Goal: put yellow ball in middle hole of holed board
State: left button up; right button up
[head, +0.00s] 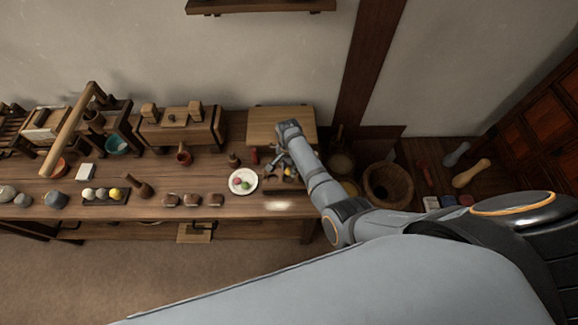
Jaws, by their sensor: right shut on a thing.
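My right gripper (283,163) is low over the right part of the bench, just right of a white plate (242,173). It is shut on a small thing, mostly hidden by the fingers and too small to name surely. A pink ball (237,182) and a green ball (245,184) lie on the plate. A small brown wooden piece (270,184), perhaps the holed board, is below the gripper; its holes cannot be made out. A yellow ball (115,193) sits at the right end of a dark tray (90,203), beside paler balls. My left gripper is not in view.
A dark wooden pestle-like thing (139,186) and several brown blocks (192,200) stand along the bench front (240,207). A flat wooden board (282,117) lies behind the gripper. Wooden frames stand at the back left. A round tub (389,185) is right of the bench.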

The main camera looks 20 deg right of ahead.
aim_at(288, 170)
jog(key=shift+w+a+f+b, duration=0.1)
jog(key=shift+w+f+b, duration=0.05)
jog(key=shift+f+b, duration=1.85)
jog(key=shift+f, duration=0.5)
jog(key=o, duration=0.9)
jog(key=shift+r, duration=0.1)
